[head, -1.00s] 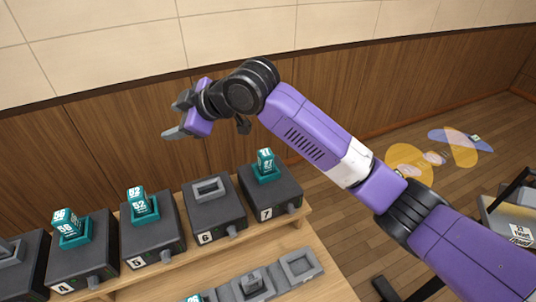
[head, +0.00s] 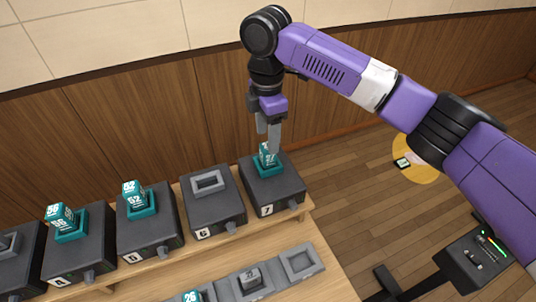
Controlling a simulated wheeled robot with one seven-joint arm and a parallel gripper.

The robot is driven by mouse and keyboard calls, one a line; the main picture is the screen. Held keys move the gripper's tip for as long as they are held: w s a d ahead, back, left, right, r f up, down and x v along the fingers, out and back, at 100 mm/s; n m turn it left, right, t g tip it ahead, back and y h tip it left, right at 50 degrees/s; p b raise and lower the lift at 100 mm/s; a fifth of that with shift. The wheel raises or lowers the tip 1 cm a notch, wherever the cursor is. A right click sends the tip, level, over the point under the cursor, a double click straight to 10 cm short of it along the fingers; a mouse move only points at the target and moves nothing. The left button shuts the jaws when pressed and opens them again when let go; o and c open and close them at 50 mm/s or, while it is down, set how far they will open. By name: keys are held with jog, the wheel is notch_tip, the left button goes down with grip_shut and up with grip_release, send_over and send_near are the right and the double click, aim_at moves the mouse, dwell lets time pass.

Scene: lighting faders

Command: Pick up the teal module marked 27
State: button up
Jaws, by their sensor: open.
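The teal module (head: 266,158) stands upright in a teal socket on top of the dark box marked 7 (head: 270,195). Its white marking is partly hidden now; a moment earlier it looked like 27. My gripper (head: 268,141) points straight down, directly above this module, with its grey fingers open. The fingertips overlap the top of the module in the picture. I cannot tell whether they touch it.
Dark box 6 (head: 214,206) to the left has an empty grey socket. Further left, teal modules marked 52 (head: 136,196) and 56 (head: 62,217) stand on their boxes. Grey trays (head: 302,262) lie on the wooden table in front.

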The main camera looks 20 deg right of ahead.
aim_at(268, 156)
jog(key=shift+s+f+p, duration=0.1)
jog(key=shift+f+p, duration=0.7)
jog(key=shift+f, duration=2.05)
grip_shut()
